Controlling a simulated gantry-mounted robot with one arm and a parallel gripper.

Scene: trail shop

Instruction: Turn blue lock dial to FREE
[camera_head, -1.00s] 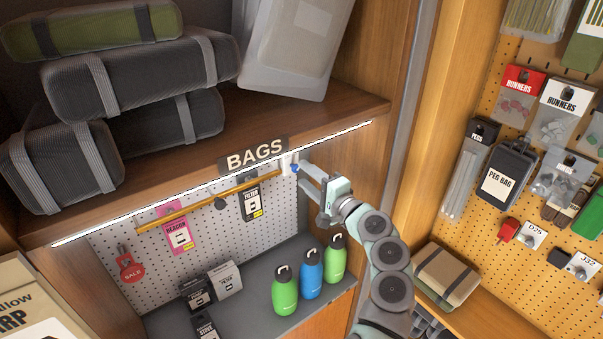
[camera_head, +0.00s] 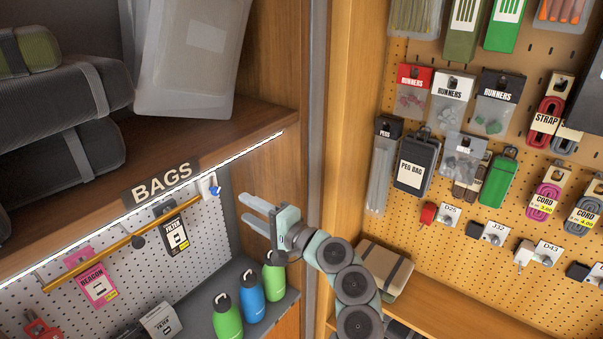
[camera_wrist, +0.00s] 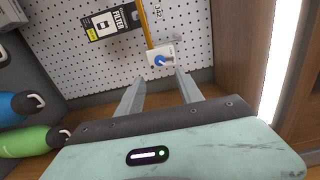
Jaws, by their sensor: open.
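The blue lock dial (camera_head: 214,190) sits on a small white lock block (camera_head: 204,187) at the right end of a brass-coloured bar (camera_head: 120,244), under the shelf's lit edge. In the wrist view the blue dial (camera_wrist: 160,61) shows on its white block (camera_wrist: 168,53), ahead of my fingertips. The dial's lettering is too small to read. My gripper (camera_head: 252,212) is open and empty, to the right of the dial and slightly lower in the head view. In the wrist view its two fingers (camera_wrist: 158,84) point toward the dial, with a gap between them and it.
A filter pack (camera_head: 176,236) and a pink beacon pack (camera_head: 97,285) hang near the bar. Green and blue bottles (camera_head: 250,297) stand below. The shelf with the BAGS sign (camera_head: 165,185) is above; a wooden side wall (camera_head: 268,175) is close behind my gripper.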

